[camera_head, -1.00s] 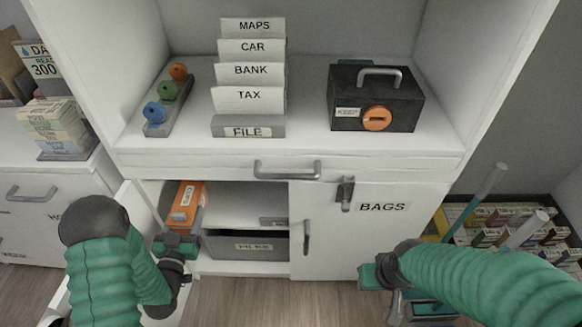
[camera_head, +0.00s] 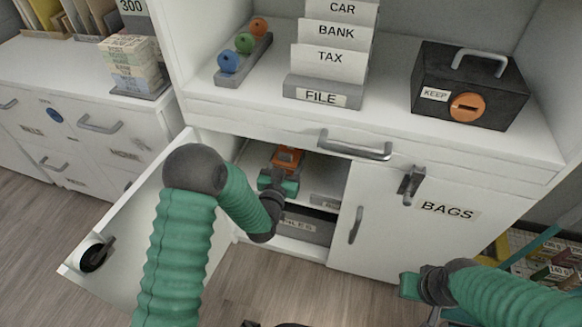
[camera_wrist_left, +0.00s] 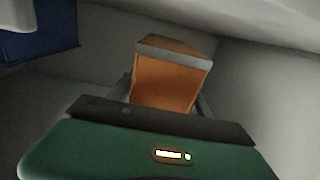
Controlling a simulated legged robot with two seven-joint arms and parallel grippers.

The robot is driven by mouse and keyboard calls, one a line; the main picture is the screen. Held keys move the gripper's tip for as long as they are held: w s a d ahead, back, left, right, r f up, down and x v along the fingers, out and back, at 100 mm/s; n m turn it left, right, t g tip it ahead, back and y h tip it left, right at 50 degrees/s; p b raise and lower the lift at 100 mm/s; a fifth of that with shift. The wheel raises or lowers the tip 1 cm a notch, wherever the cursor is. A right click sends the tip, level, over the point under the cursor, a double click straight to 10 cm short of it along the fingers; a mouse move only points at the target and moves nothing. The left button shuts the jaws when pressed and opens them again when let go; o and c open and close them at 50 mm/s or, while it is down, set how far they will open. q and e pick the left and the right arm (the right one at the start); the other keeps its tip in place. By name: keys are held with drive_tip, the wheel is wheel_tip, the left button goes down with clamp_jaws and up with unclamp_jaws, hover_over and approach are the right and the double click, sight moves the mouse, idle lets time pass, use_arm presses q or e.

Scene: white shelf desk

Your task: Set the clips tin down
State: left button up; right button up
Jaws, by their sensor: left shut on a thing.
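The orange clips tin (camera_head: 287,158) is inside the open left compartment of the desk, under the counter. In the left wrist view the tin (camera_wrist_left: 168,82) sits between the fingers, with a grey rim along its far end. My left gripper (camera_head: 283,172) reaches into the compartment and is shut on the tin. Its underside is hidden, so I cannot tell whether it touches the shelf. My right gripper (camera_head: 415,287) hangs in front of the BAGS door at the lower right; its fingers do not show clearly.
The compartment's open door (camera_head: 140,215) swings out at the left. A grey FILES box (camera_head: 305,225) stands below the shelf. The BAGS door (camera_head: 400,215) is closed. A black KEEP box (camera_head: 470,85), file holder (camera_head: 322,92) and knob tray (camera_head: 243,60) stand on the counter. A blue thing (camera_wrist_left: 40,30) shows in the left wrist view.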

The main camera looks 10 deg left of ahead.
use_arm(q)
drive_tip(key=shift+w+d+f+b, duration=0.1)
drive_tip(key=shift+d+f+b, duration=0.05)
drive_tip(key=shift+f+b, duration=0.65)
drive_tip(key=shift+w+d+f+b, duration=0.1)
drive_tip(key=shift+f+b, duration=0.45)
drive_tip(key=shift+f, duration=0.4)
drive_tip(key=shift+f, duration=0.15)
drive_tip(key=o, duration=1.5)
